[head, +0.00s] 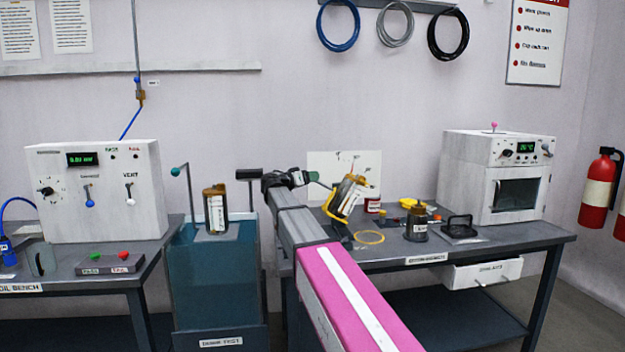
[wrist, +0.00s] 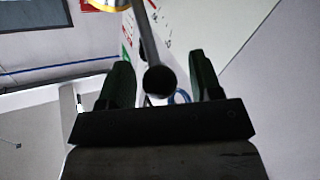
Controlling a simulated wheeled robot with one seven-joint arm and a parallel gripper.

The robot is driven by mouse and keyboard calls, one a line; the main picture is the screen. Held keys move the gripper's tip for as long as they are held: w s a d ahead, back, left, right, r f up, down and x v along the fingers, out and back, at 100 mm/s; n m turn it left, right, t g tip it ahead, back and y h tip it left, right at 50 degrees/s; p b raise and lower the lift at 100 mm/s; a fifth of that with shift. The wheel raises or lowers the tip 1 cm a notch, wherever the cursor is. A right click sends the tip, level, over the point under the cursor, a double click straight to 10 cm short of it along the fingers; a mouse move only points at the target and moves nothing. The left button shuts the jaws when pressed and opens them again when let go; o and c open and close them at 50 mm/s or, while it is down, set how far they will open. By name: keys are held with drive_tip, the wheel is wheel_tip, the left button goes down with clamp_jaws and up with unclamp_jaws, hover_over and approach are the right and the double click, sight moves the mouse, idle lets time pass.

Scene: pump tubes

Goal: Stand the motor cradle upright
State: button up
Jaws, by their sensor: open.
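A tilted assembly (head: 348,196) stands on the right bench behind my arm: an amber-and-dark cylinder with a white label and a yellow tube, leaning right. It seems to be the motor cradle with its motor; its base is partly hidden by my arm. A thin rod reaches from it toward my gripper (head: 309,177). In the wrist view, a grey rod (wrist: 149,42) with a dark round end lies between the two spread fingers of my gripper (wrist: 160,62), with visible gaps. A gold-coloured part (wrist: 108,4) shows at the top edge.
A dark jar (head: 416,224), a black stand (head: 459,228) and a yellow ring (head: 369,237) lie to the right on the bench (head: 500,243). A white oven (head: 467,180) stands behind. A water tank (head: 205,275) with an amber canister (head: 215,208) is left.

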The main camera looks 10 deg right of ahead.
drive_tip(key=shift+x, duration=0.75)
clamp_jaws()
drive_tip(key=shift+a+f, duration=0.1)
drive_tip(key=shift+f, duration=0.05)
wheel_tip(320, 180, down, 8)
drive_tip(key=a+n+t+h, duration=0.1)
drive_tip(key=a+h, duration=0.1)
drive_tip(key=shift+r+n+t, duration=0.2)
drive_tip(key=shift+n+t, duration=0.1)
drive_tip(key=shift+s+a, duration=0.1)
idle(0.6)
